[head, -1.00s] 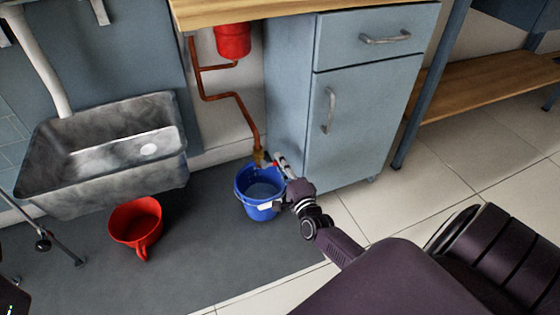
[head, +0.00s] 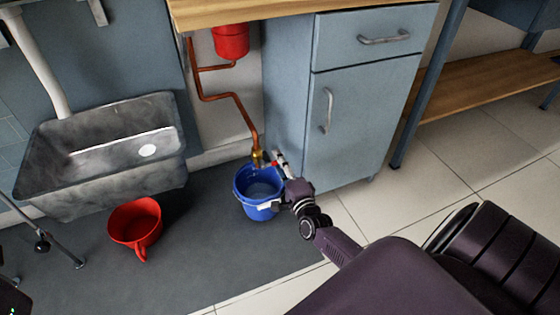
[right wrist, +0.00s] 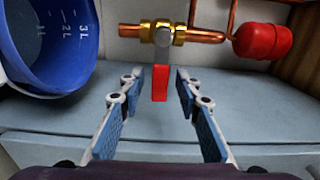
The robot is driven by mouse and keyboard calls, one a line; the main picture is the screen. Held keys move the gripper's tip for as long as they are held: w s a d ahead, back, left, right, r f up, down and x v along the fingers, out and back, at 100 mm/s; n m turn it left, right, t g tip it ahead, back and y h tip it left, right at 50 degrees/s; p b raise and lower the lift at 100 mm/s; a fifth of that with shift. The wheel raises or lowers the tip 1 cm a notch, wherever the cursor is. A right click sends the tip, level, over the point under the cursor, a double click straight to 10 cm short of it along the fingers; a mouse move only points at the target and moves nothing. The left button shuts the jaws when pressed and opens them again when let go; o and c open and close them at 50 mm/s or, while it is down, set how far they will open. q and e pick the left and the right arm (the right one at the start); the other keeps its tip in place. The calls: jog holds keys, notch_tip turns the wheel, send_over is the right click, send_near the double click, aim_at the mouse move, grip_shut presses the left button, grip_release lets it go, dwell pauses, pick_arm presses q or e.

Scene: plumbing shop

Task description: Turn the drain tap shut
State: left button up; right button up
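The drain tap (head: 258,156) is a brass valve at the lower end of a copper pipe, above a blue bucket (head: 252,205). In the right wrist view the brass tap (right wrist: 163,34) has a red lever (right wrist: 160,82) that points down the picture, across the line of the pipe. My right gripper (head: 279,161) is at the tap, beside the bucket's rim. Its fingers (right wrist: 160,95) are open, one on each side of the lever, with gaps on both sides. My left gripper is not in view.
A grey cabinet (head: 365,100) stands close to the right of the tap. A red tank (head: 231,40) is on the pipe above. Dark mat (head: 190,270) lies clear in front.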

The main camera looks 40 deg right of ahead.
jog(key=v, duration=1.2)
jog(key=shift+a+r, duration=0.1)
jog(key=shift+r, duration=0.05)
